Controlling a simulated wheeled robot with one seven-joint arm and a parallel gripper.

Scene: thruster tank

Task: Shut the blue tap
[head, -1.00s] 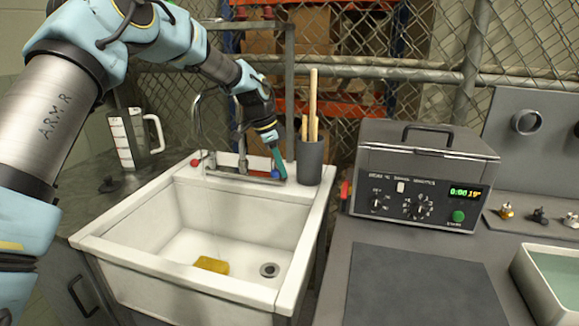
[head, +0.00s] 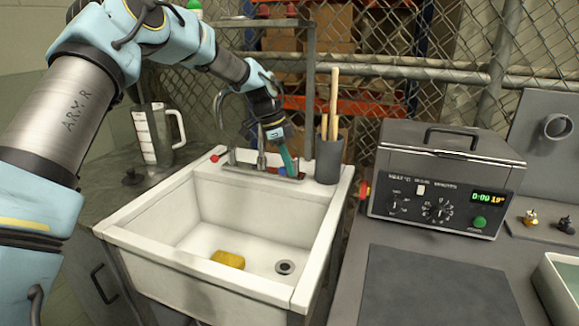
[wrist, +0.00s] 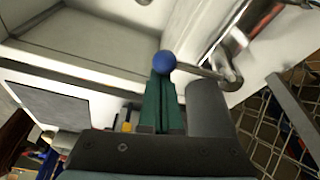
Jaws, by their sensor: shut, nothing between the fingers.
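The blue tap's round knob (wrist: 165,62) sits on the end of a thin metal lever in the wrist view. The lever runs right to a chrome tap body (wrist: 232,78). My gripper (wrist: 160,88) has its green fingers together with nothing between them. Their tips are right at the knob; I cannot tell whether they touch it. In the head view my gripper (head: 289,163) points down at the right of the faucet, at the back rim of the white sink (head: 135,248). It largely hides the blue knob there. The red tap knob (head: 214,158) is at the faucet's left.
A dark grey cup (head: 329,160) with wooden sticks stands close right of my gripper. A yellow sponge (head: 228,259) lies in the basin. A grey bath machine (head: 445,185) stands on the right counter.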

